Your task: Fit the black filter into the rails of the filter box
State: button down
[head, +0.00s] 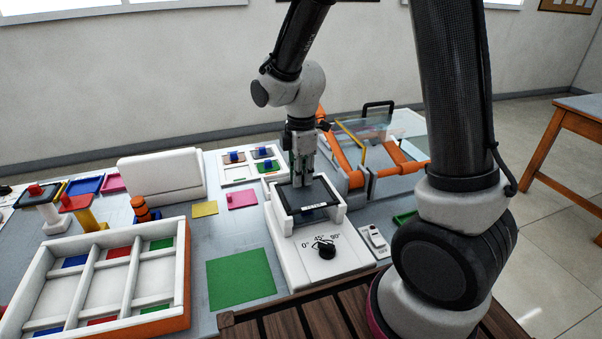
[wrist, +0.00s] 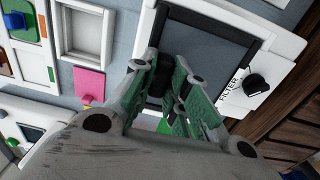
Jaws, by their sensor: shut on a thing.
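The black filter (head: 316,191) is a flat dark plate over the white filter box (head: 286,252), between its raised white sides. In the wrist view the filter (wrist: 207,52) shows a grey face with a black border. My gripper (head: 302,183) points down at the filter's far part. In the wrist view my gripper (wrist: 162,68) is shut on a small black grip at the filter's edge. The fingers hide part of that edge. I cannot tell whether the filter sits fully in the rails or slightly above them.
A black dial (head: 324,248) with angle marks is on the box front. A white switch unit (head: 375,240) stands at its right, and an orange fixture with a clear pane (head: 372,165) behind. A green mat (head: 240,280) and a divided tray (head: 183,300) lie left.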

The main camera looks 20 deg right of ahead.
jog(key=c, duration=1.3)
grip_release()
notch_tip(320, 180, up, 12)
jog(key=shift+s, duration=0.15)
